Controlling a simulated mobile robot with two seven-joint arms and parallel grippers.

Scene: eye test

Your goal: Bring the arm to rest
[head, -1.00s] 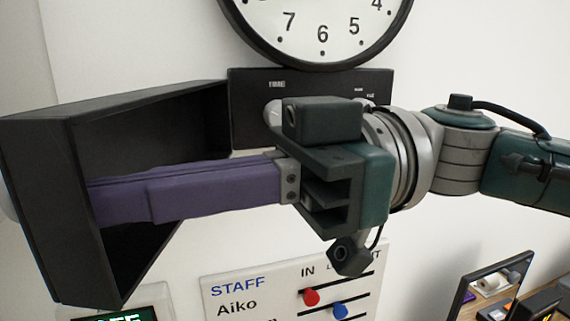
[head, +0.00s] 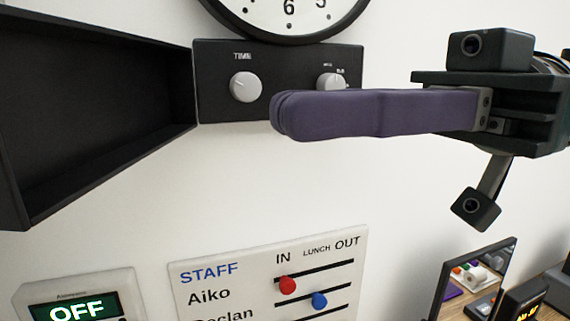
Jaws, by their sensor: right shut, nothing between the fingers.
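My right gripper (head: 284,116) comes in from the right, its long purple fingers pointing left. The fingers lie together, shut, with nothing between them. The fingertips are in front of the wall below the black knob panel (head: 215,88) and overlap its lower right part in the picture. I cannot tell whether they touch it. The panel has a left knob (head: 245,87) and a right knob (head: 330,82), whose lower part is hidden by the fingers. My left gripper is not in view.
An open black box (head: 95,165) stands out at the left. A clock (head: 290,15) hangs above the panel. Below are a staff board (head: 205,272) with red and blue sliders and a display (head: 75,308) reading OFF. A dark-framed screen (head: 475,280) stands lower right. White wall is bare between.

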